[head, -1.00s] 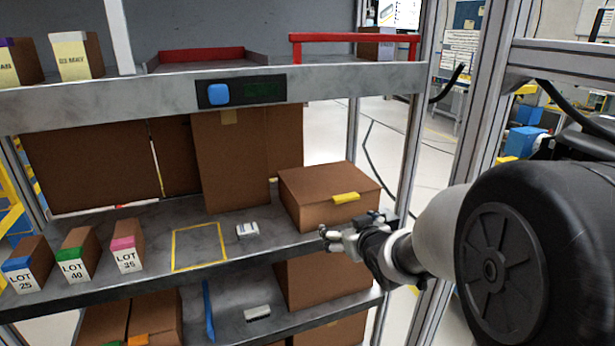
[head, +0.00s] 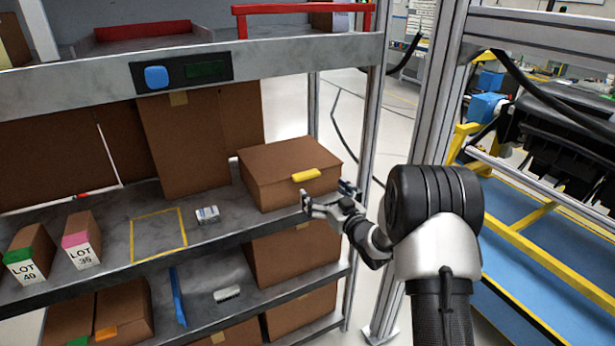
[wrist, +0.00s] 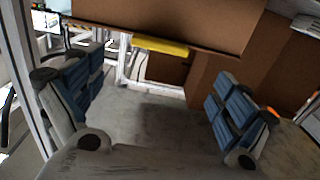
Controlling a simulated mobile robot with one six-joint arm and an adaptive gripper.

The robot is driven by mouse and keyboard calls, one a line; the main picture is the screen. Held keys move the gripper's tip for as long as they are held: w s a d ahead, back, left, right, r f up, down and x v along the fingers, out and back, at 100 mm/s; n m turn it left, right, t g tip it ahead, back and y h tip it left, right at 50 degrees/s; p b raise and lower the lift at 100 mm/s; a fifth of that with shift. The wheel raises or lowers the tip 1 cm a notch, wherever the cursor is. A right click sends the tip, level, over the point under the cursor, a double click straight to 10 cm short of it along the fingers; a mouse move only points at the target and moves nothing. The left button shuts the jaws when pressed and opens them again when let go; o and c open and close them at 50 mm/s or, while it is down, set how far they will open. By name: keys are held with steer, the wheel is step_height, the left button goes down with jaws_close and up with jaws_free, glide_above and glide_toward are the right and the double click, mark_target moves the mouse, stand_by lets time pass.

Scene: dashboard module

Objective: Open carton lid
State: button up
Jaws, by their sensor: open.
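The brown carton (head: 285,185) sits closed at the right end of the middle shelf. Its flat lid (head: 290,157) has a yellow tab (head: 306,175) on the front edge. In the wrist view the carton (wrist: 190,18) fills the top, and the yellow tab (wrist: 160,46) hangs at its edge, between and beyond the fingers. My gripper (head: 331,197) is open and empty, just in front of the carton and a little below and right of the tab. In the wrist view my gripper (wrist: 150,105) shows its blue-padded fingers wide apart, touching nothing visible.
A small white box (head: 207,215) and a yellow outlined square (head: 158,235) lie left of the carton on the shelf. LOT boxes (head: 82,240) stand farther left. A metal shelf post (head: 365,130) rises close right of my gripper. More cartons sit below.

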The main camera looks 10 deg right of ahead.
mark_target(309, 176)
steer(key=b+x, duration=0.1)
steer(key=x, duration=0.9)
steer(key=shift+w, duration=0.25)
steer(key=shift+c, duration=0.4)
